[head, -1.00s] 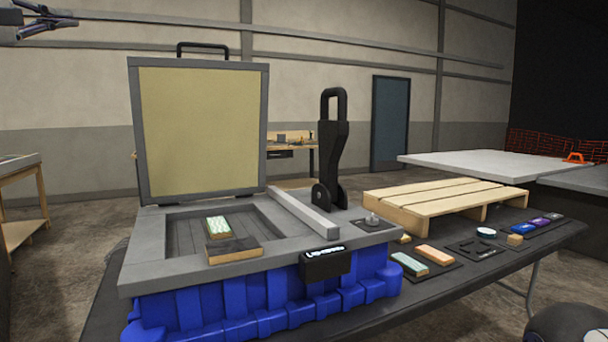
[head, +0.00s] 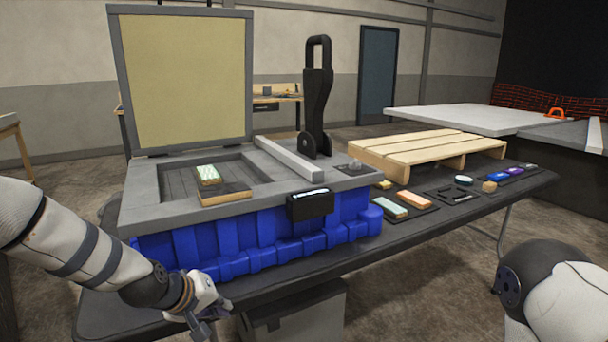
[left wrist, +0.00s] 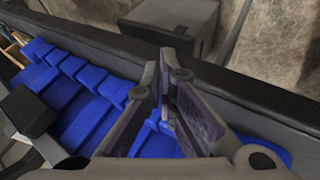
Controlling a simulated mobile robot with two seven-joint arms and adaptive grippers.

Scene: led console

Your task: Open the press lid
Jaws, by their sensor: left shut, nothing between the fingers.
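The press lid (head: 182,82) is a grey frame with a yellowish panel. It stands upright, open, at the back of the grey press body (head: 150,215). The press sits on a blue ribbed base (head: 255,232). A black lever handle (head: 317,95) stands upright on the press's right side. A block with a pale patterned top (head: 208,175) lies in the press recess. My left gripper (head: 205,328) is low in front of the table edge, apart from the lid; in the left wrist view its fingers (left wrist: 165,75) are shut and empty. My right gripper is not in view.
The dark table (head: 400,240) carries a wooden pallet (head: 430,150) and several small coloured blocks to the right of the press. A small black display (head: 310,205) is on the press front. A grey box (head: 295,318) stands under the table.

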